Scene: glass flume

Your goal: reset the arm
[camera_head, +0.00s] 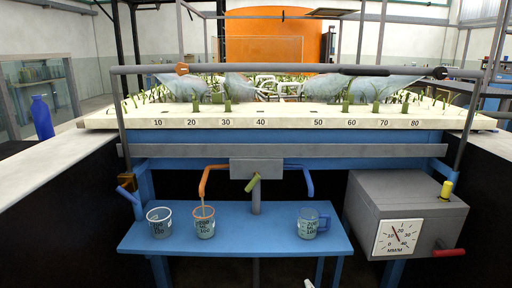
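Neither of my grippers shows clearly in the head view, and I cannot tell whether they are open or shut. A small white piece (309,284) shows at the bottom edge, too cut off to identify. In front of me stands the flume with its pale bed edge (285,123), numbered 10 to 80.
A blue shelf (257,240) holds a white-rimmed cup (158,224), an orange-rimmed cup (204,224) under the orange pipe (204,182), and a blue-handled cup (309,225). A grey box (400,200) with a dial (397,238) and red handle (448,253) stands right.

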